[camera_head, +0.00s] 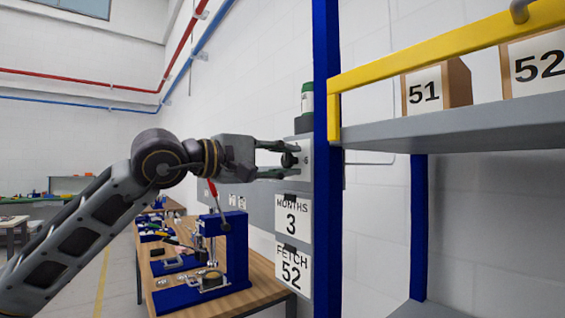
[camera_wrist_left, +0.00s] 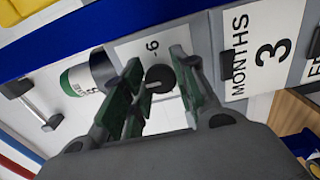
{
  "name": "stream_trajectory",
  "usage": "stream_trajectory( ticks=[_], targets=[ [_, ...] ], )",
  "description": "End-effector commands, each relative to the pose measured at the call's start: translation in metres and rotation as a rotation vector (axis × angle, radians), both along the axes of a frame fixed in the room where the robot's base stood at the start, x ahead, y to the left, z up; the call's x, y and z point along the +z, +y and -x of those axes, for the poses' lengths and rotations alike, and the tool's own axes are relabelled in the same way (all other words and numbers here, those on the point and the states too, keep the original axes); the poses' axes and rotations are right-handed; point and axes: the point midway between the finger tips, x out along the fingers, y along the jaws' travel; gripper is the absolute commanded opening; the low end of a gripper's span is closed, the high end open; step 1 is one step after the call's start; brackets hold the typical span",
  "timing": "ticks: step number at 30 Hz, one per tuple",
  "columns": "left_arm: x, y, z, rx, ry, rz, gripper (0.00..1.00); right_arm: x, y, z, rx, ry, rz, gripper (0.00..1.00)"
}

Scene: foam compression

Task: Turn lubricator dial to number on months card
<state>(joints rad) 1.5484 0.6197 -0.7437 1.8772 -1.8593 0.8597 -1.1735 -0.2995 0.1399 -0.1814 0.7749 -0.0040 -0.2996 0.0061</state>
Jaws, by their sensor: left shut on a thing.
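The lubricator dial (camera_head: 288,160) is a small dark round knob on a pale plate fixed near the blue post. My left gripper (camera_head: 292,159) is shut on the dial, its two green-lined fingers on either side of it. The left wrist view shows the dial (camera_wrist_left: 162,78) between the fingers, with a short pale mark on it and a 6 printed on the plate beside it. The other numbers on the plate are hidden or too small to read. The months card (camera_head: 291,218) below reads 3; it also shows in the left wrist view (camera_wrist_left: 262,48). My right gripper is out of view.
A green-and-white lubricator bottle (camera_head: 307,98) stands above the plate. A card reading FETCH 52 (camera_head: 293,273) hangs under the months card. The blue post (camera_head: 327,130) and a shelf (camera_head: 450,125) with boxes 51 and 52 stand at right. A wooden workbench (camera_head: 255,297) with a blue press is below.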

Motion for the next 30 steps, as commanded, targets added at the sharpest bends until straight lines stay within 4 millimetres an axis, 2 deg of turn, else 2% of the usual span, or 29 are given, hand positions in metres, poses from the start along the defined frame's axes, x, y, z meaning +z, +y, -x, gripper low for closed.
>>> stream_trajectory(
  ticks=[6,7,12,23,30],
  targets=[
    [-0.0013,-0.0008,0.0003,-0.001,0.003,-0.002,0.05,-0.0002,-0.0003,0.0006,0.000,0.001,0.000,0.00],
    [-0.0013,-0.0008,0.0003,-0.001,0.003,-0.002,0.30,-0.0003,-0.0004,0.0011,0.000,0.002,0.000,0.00],
    [-0.0011,-0.0006,0.0002,-0.001,0.003,0.000,0.50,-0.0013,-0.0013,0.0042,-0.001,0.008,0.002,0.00],
    [-0.0005,0.0004,0.0003,0.000,0.002,0.000,0.50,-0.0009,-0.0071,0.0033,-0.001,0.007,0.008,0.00],
    [-0.0002,0.0091,0.0052,0.001,0.002,0.002,0.50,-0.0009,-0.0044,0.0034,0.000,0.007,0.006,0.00]
  ],
)
